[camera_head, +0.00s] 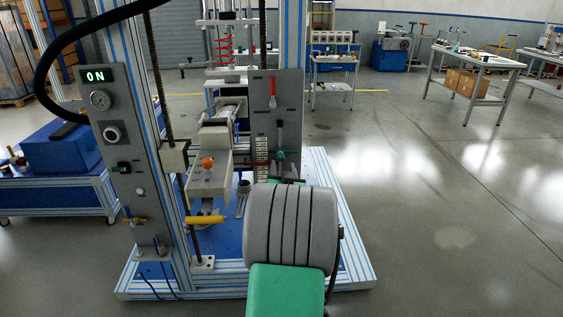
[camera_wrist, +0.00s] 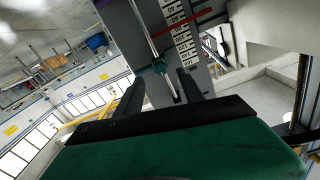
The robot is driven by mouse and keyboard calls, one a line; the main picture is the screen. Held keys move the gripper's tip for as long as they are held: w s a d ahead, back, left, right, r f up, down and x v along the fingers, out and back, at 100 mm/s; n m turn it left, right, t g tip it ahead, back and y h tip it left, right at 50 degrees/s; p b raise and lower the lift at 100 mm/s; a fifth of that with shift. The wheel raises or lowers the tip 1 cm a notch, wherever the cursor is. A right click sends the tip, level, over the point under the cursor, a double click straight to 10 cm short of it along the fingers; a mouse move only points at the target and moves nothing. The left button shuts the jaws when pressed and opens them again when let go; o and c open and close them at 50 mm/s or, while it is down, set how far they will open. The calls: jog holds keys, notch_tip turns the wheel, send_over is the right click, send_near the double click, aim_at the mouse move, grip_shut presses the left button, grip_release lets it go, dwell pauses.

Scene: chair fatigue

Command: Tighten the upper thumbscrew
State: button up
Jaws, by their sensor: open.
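A small teal thumbscrew (camera_wrist: 160,67) sits on a slim vertical metal rod beside a numbered scale with a red pointer. It also shows in the head view (camera_head: 279,154), on the grey right-hand panel. It is the only teal thumbscrew I can make out, so I cannot tell if it is the upper one. My gripper (camera_wrist: 160,84) is open, its two dark fingers spread on either side of the rod, with the thumbscrew beyond them and roughly between their tips. I cannot tell the remaining distance. In the head view my grey and green arm hides most of the gripper.
The test rig's left column carries a control panel (camera_head: 122,150) reading ON. An orange knob (camera_head: 207,162) and a yellow handle (camera_head: 205,220) stick out left of my arm. A red handle (camera_head: 272,88) is above the thumbscrew. The floor to the right is clear.

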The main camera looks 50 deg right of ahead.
aim_at(281, 158)
jog(key=x, duration=0.4)
jog(key=shift+w+d, duration=0.15)
jog(key=shift+w, duration=0.05)
jog(key=shift+c, duration=0.6)
grip_shut()
